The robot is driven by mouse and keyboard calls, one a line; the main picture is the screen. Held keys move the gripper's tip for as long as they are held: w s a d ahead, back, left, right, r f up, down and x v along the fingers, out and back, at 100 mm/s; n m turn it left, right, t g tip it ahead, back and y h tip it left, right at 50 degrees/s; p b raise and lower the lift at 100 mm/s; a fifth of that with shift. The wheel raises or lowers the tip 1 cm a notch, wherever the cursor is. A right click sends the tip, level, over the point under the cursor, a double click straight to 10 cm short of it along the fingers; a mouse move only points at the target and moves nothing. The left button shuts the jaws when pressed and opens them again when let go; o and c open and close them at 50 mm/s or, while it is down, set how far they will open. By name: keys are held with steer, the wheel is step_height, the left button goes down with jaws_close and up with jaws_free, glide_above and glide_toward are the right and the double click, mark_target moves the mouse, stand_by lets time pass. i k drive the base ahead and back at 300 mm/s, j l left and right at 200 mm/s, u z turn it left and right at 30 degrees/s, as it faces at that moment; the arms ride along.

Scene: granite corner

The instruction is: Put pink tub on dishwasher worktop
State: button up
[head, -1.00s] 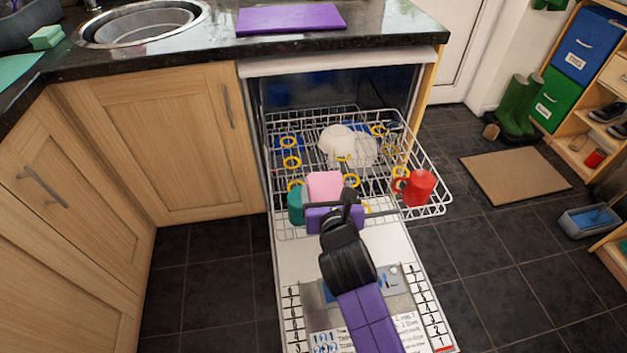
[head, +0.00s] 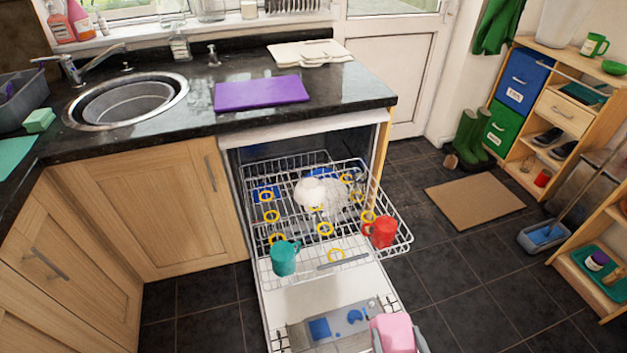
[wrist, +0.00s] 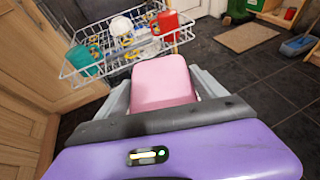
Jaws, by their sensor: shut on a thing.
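The pink tub (head: 394,331) is at the bottom of the head view, in front of the open dishwasher door. It fills the middle of the wrist view (wrist: 163,82), between the grey fingers. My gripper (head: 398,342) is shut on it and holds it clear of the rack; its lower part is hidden. The worktop (head: 350,90) over the dishwasher is black granite. A purple board (head: 262,92) lies flat on it, with pale boards (head: 310,52) behind.
The pulled-out rack (head: 395,245) holds a teal mug (head: 284,258), a red mug (head: 381,232) and a white bowl (head: 310,190). The open door (head: 315,290) lies below. A sink (head: 127,100) is to the left. Bare worktop lies around the purple board.

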mark_target(336, 80)
steer(key=k+j+u, duration=0.15)
steer(key=k+u, duration=0.35)
steer(key=l+u, duration=0.4)
steer(key=i+l+u, duration=0.1)
steer(key=u, duration=0.3)
steer(key=l+u, duration=0.45)
steer(key=k+l, duration=0.1)
steer(key=l, duration=1.65)
steer(key=k+l, duration=0.15)
steer(key=l, duration=0.7)
